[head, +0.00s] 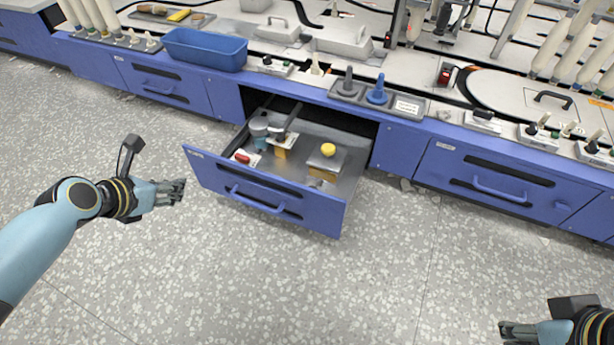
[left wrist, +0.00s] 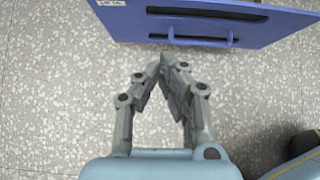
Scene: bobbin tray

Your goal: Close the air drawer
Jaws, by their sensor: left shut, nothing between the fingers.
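The blue air drawer (head: 262,195) stands pulled out from the cabinet in the middle of the head view. Its front has a blue bar handle (head: 258,201) below a dark slot. In the left wrist view the drawer front (left wrist: 262,25) and its handle (left wrist: 200,40) show at the top, beyond the fingertips. My left gripper (head: 180,190) is shut and empty, to the left of the drawer front and apart from it. Its fingertips meet in the left wrist view (left wrist: 168,62). My right gripper (head: 503,332) is partly in view at the bottom right, far from the drawer; its jaw state is unclear.
The drawer holds a yellow round piece (head: 328,150), a red piece (head: 242,158) and small grey fittings. A blue bin (head: 205,50) stands on the worktop above. A shut drawer (head: 495,182) is to the right. The speckled floor in front is clear.

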